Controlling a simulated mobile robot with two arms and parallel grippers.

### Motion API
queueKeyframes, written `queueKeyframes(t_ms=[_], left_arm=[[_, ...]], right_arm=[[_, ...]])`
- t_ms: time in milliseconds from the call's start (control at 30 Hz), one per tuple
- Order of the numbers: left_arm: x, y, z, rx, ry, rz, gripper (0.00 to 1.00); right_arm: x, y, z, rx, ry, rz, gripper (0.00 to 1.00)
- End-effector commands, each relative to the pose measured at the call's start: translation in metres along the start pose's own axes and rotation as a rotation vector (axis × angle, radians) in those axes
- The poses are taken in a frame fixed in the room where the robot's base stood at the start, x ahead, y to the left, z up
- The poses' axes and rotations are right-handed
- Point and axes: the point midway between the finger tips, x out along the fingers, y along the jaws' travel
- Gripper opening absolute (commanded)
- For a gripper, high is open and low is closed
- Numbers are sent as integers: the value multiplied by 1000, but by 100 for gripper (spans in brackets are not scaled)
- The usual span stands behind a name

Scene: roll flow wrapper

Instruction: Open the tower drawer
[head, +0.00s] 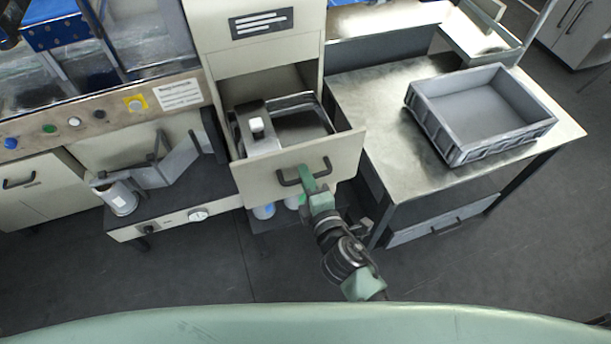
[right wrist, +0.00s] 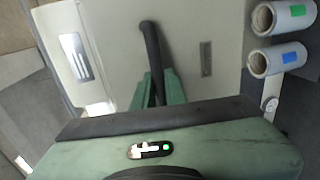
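The tower (head: 262,58) is a cream cabinet with a dark label on its upper panel. Its drawer (head: 258,184) stands pulled out, and its inside shows from above. The dark bar handle (head: 288,182) is on the drawer front, and it also shows in the right wrist view (right wrist: 151,45). My left gripper is not in view.
A metal table (head: 375,95) with a grey crate (head: 465,150) stands right of the drawer. Left is a machine panel with buttons (head: 50,128) and a low dark bench (head: 165,198). Rolls (right wrist: 285,18) show beside the drawer front in the wrist view. Dark floor (head: 200,265) is clear in front.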

Motion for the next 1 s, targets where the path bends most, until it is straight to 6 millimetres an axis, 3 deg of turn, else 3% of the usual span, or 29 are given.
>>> queueKeyframes(t_ms=[33, 100, 467, 800, 1000], left_arm=[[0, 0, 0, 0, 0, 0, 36], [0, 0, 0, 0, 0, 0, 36], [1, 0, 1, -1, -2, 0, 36], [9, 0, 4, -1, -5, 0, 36], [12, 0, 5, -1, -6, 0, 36]], right_arm=[[0, 0, 0, 0, 0, -1, 21], [0, 0, 0, 0, 0, -1, 33], [-4, -1, 0, 0, 0, -1, 33], [-58, -3, 0, 0, 0, -3, 33], [-76, -1, 0, -1, 0, -1, 33]])
